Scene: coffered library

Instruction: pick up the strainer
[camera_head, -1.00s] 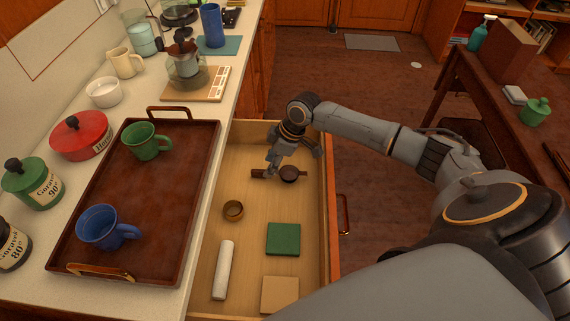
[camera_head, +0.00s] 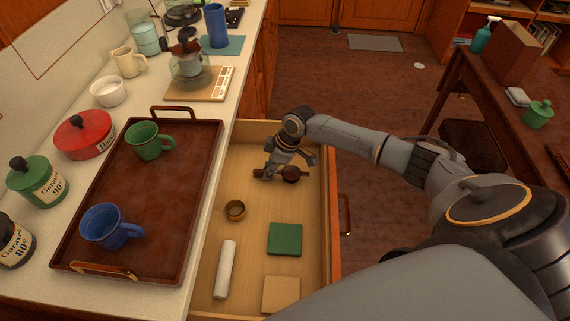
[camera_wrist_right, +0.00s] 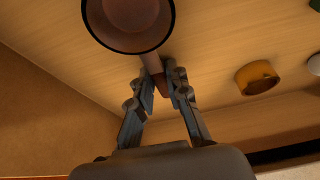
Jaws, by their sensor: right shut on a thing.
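The strainer (camera_head: 291,174) is a dark brown round bowl with a handle, at the far part of the open drawer. It also shows in the right wrist view, where its bowl (camera_wrist_right: 128,18) is cut by the top edge and its handle runs down between the fingers. My right gripper (camera_head: 268,174) reaches down into the drawer and is shut on the strainer's handle; in the right wrist view the fingertips (camera_wrist_right: 165,84) sit on either side of it. Whether the strainer touches the drawer floor I cannot tell. My left gripper is not in view.
The drawer (camera_head: 258,206) also holds a brown ring (camera_head: 235,210), a green square (camera_head: 285,239), a white roll (camera_head: 226,268) and a tan square (camera_head: 281,294). A tray (camera_head: 150,205) with two mugs lies on the counter beside it.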

